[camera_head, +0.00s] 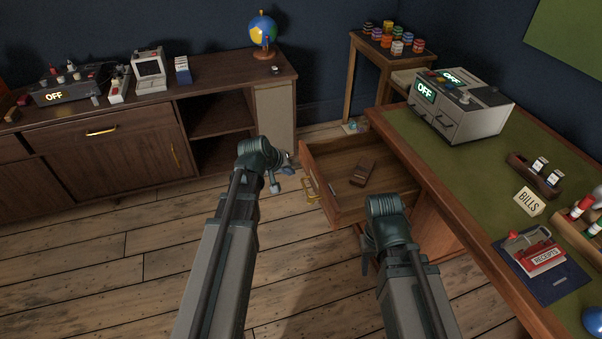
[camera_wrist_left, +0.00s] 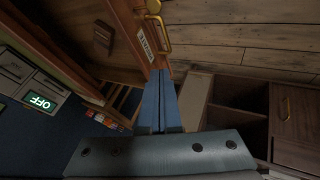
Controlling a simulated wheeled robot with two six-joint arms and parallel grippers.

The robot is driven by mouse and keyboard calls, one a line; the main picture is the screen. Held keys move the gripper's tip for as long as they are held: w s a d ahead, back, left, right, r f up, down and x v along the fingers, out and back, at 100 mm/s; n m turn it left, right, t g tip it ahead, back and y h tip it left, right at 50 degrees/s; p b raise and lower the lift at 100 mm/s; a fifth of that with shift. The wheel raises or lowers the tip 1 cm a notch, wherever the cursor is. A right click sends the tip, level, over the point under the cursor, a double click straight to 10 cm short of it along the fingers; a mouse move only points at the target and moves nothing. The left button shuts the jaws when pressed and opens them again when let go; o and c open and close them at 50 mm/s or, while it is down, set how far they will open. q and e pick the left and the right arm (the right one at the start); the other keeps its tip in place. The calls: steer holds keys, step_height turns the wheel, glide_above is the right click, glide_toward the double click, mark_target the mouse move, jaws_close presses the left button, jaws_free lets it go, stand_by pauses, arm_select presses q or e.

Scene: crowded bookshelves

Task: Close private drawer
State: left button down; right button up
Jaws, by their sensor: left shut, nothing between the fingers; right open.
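The wooden drawer (camera_head: 340,205) stands pulled out of the green-topped desk, with a small brown object (camera_head: 362,172) inside. Its front has a brass handle (camera_head: 310,190). In the left wrist view, the drawer front carries a white label (camera_wrist_left: 147,44), too small to read surely, and the brass handle (camera_wrist_left: 156,38). My left gripper (camera_head: 288,158) is at the drawer's outer left side, near the front panel. Its blue fingers (camera_wrist_left: 160,74) are shut and empty, with tips close to the front; contact is unclear. My right gripper (camera_head: 366,258) is open beside the desk, mostly hidden by its arm.
The desk (camera_head: 405,140) holds a grey machine (camera_head: 462,105), a "BILLS" sign (camera_head: 529,201) and a receipt holder (camera_head: 540,255). A dark cabinet (camera_head: 90,160) stands at the left, with a globe (camera_head: 263,30) on top. Wooden floor (camera_head: 150,240) is clear between cabinet and desk.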

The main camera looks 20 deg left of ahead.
arm_select(q)
steer(key=b, duration=0.8)
glide_toward(314, 177)
steer(key=x, duration=0.3)
steer(key=shift+a+f, duration=0.15)
steer(key=shift+f, duration=0.2)
steer(key=shift+w+d, duration=0.25)
steer(key=shift+d, duration=0.2)
steer(key=w+d, duration=0.7)
steer(key=d, duration=0.4)
steer(key=w+d, duration=0.8)
steer(key=d, duration=0.4)
steer(key=shift+w, duration=0.3)
steer(key=shift+d, duration=0.1)
steer(key=shift+s, duration=0.1)
